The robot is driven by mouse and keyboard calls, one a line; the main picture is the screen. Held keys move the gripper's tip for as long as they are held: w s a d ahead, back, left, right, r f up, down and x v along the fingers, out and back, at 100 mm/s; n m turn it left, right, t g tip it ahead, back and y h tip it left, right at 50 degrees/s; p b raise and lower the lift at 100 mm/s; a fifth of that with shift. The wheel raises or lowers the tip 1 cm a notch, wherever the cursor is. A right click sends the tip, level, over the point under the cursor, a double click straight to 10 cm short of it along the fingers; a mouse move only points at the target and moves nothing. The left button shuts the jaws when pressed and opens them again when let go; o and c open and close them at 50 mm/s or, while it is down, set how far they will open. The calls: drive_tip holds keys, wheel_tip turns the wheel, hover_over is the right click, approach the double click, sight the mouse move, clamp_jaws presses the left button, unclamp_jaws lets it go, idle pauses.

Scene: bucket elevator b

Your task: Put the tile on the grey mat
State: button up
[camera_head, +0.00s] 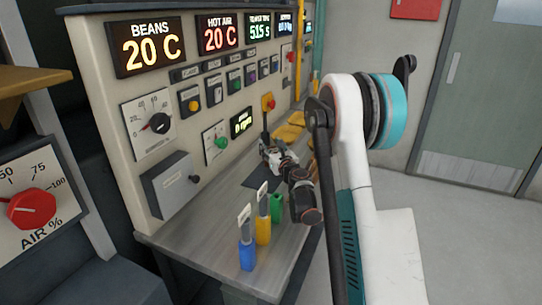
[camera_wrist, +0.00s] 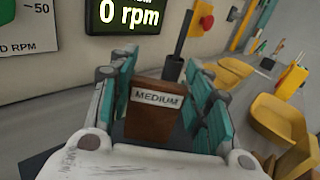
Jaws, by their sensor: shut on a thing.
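The tile (camera_wrist: 150,124) is a brown block with a white label reading MEDIUM. In the wrist view it stands between the teal finger pads of my gripper (camera_wrist: 157,92), which is shut on it. In the head view my gripper (camera_head: 270,150) is low over the bench, and the tile is not distinct there. The dark grey mat (camera_head: 256,182) lies on the bench under and in front of my gripper, partly hidden by it. I cannot tell whether the tile touches the mat.
Blue (camera_head: 247,256), yellow (camera_head: 263,231) and green (camera_head: 278,207) holders stand along the bench's front edge. Yellow scoop-like trays (camera_head: 290,132) lie beyond my gripper. A dark upright post (camera_wrist: 183,48) stands just behind the tile. The control panel (camera_head: 110,90) rises along the left.

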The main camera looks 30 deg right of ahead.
drive_tip(key=shift+f, duration=1.15)
drive_tip(key=shift+f, duration=0.15)
drive_tip(key=o, duration=1.2)
drive_tip(key=shift+s+r, duration=0.2)
drive_tip(key=s, duration=0.4)
drive_tip(key=s+a, duration=0.1)
drive_tip(key=s, duration=0.6)
drive_tip(key=shift+s+a+p, duration=0.25)
drive_tip(key=shift+s+p, duration=0.05)
drive_tip(key=shift+p, duration=0.1)
